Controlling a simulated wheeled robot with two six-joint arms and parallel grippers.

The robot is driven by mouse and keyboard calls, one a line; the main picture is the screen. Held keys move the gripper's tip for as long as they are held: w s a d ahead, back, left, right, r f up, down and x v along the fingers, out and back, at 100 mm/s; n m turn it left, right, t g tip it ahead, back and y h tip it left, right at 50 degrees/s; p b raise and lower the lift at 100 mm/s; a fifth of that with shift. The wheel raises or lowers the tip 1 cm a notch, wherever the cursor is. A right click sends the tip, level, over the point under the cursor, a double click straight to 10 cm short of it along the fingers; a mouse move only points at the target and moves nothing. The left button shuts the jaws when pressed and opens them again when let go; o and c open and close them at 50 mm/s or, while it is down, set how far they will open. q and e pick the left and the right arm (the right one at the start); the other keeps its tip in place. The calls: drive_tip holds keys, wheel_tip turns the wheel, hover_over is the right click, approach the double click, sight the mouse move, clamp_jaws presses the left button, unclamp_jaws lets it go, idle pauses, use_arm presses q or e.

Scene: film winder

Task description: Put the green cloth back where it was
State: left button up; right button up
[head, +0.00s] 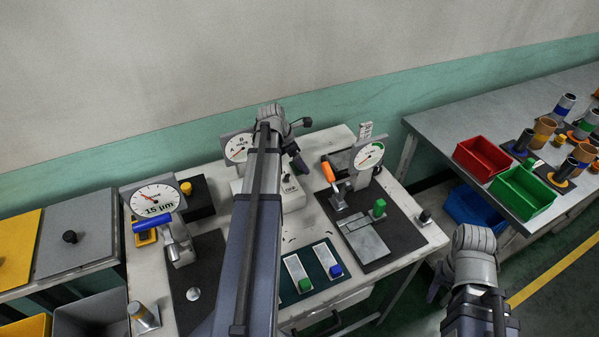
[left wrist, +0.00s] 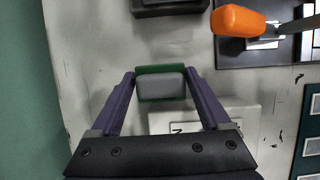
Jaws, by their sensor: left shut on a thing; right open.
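My left gripper (head: 298,162) hangs over the back of the middle table, above the white box with a switch. In the left wrist view its fingers (left wrist: 160,76) are closed on a grey block with a green edge (left wrist: 160,84). I cannot tell whether this is the green cloth. In the head view the held piece is not clear. A green block (head: 379,207) stands on the right-hand fixture. Another green piece (head: 305,285) lies on a pale strip of the dark tray. My right gripper (head: 438,282) is open and empty, off the table's right edge.
An orange-handled clamp (head: 328,173) stands near my left gripper, with a dial gauge (head: 368,155) behind it. A blue piece (head: 336,271) lies on the dark tray (head: 320,262). Red (head: 483,157) and green (head: 522,190) bins stand on the right bench. My left arm hides the table's middle.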

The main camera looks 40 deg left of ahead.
sight(300, 169)
use_arm(q)
wheel_tip(300, 169, down, 4)
drive_tip(key=b, duration=0.3)
drive_tip(key=shift+r, duration=0.25)
drive_tip(key=o, duration=1)
drive_tip(key=shift+f+b, duration=0.2)
drive_tip(key=shift+b, duration=0.1)
drive_tip(key=shift+o, duration=1.4)
drive_tip(key=shift+r, duration=0.15)
